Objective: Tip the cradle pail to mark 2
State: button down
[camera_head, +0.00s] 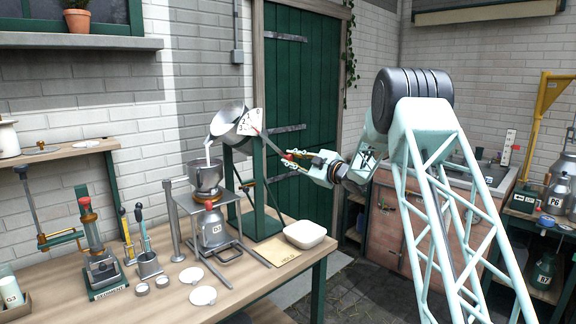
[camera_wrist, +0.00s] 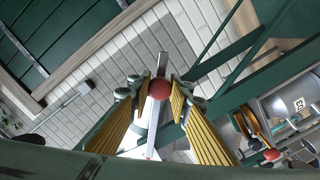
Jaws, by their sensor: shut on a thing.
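The steel cradle pail (camera_head: 227,121) hangs tilted to the left on a green stand (camera_head: 263,205). A white stream (camera_head: 208,150) falls from its lip into a steel bowl (camera_head: 206,178) below. A white marked plate (camera_head: 251,122) sits at the pail's right side; I cannot tell which mark the pail is at. The pail's lever ends in a red knob (camera_wrist: 159,89). My gripper (camera_head: 293,158) is shut on this knob, right of the stand; its yellow pads flank the knob in the wrist view.
A lidded can (camera_head: 213,231) with a red knob stands under the bowl. A white dish (camera_head: 305,234) and a tan card (camera_head: 273,251) lie right of it on the bench. Small tools and discs fill the left side. A green door (camera_head: 300,85) is behind.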

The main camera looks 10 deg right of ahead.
jog(key=shift+d+r, duration=0.1)
jog(key=c, duration=2.4)
grip_release()
jog(key=shift+s, duration=0.1)
jog(key=v, duration=1.1)
jog(key=shift+s+d, duration=0.25)
jog(key=shift+s, duration=0.05)
